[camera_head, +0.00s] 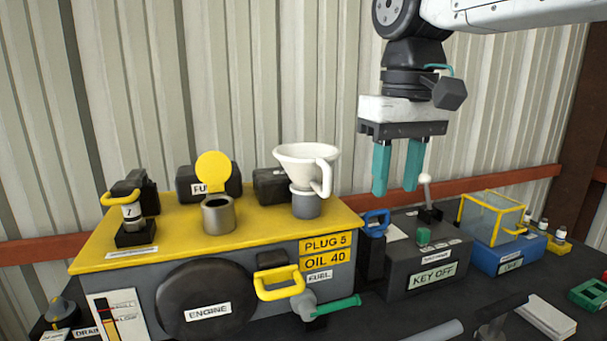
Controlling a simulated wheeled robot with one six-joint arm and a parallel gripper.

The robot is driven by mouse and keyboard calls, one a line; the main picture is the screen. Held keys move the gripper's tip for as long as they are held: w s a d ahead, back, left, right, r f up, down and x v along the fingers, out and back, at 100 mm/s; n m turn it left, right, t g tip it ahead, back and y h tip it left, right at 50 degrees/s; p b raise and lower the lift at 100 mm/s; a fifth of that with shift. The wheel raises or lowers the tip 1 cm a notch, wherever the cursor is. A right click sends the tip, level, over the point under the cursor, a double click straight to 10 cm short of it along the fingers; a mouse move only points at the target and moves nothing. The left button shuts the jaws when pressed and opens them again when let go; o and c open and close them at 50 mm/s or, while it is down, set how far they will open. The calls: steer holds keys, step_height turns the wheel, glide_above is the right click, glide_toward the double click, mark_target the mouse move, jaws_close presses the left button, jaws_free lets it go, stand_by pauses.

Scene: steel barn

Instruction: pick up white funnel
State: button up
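The white funnel (308,164) stands upright on a grey cylindrical neck (306,206) at the right part of the engine box's yellow top. Its wide mouth faces up and its handle (325,179) is on the right side. My gripper (395,190) hangs to the right of the funnel, with two teal fingers pointing down. The fingers are apart with nothing between them. There is a clear gap between the gripper and the funnel.
The yellow engine box (262,231) also carries a grey filler neck (218,215) with a raised yellow cap (214,167). A "KEY OFF" box (424,270) with a white-knobbed lever (425,180) stands below my gripper. A clear yellow-framed case (490,218) sits farther right. A corrugated wall is behind.

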mark_target(328, 165)
steer(key=shift+n, duration=0.9)
steer(key=w+a+r, duration=0.1)
steer(key=a, duration=0.2)
steer(key=w+a+r, duration=0.2)
steer(key=a, duration=0.1)
steer(key=w+a+r, duration=0.1)
steer(key=w+a, duration=0.1)
steer(key=shift+a+r, duration=0.2)
steer(key=shift+a, duration=0.2)
steer(key=f, duration=0.4)
steer(key=s+f, duration=0.1)
steer(key=f, duration=0.2)
steer(key=shift+a+f, duration=0.1)
steer(key=shift+c, duration=0.4)
jaws_close()
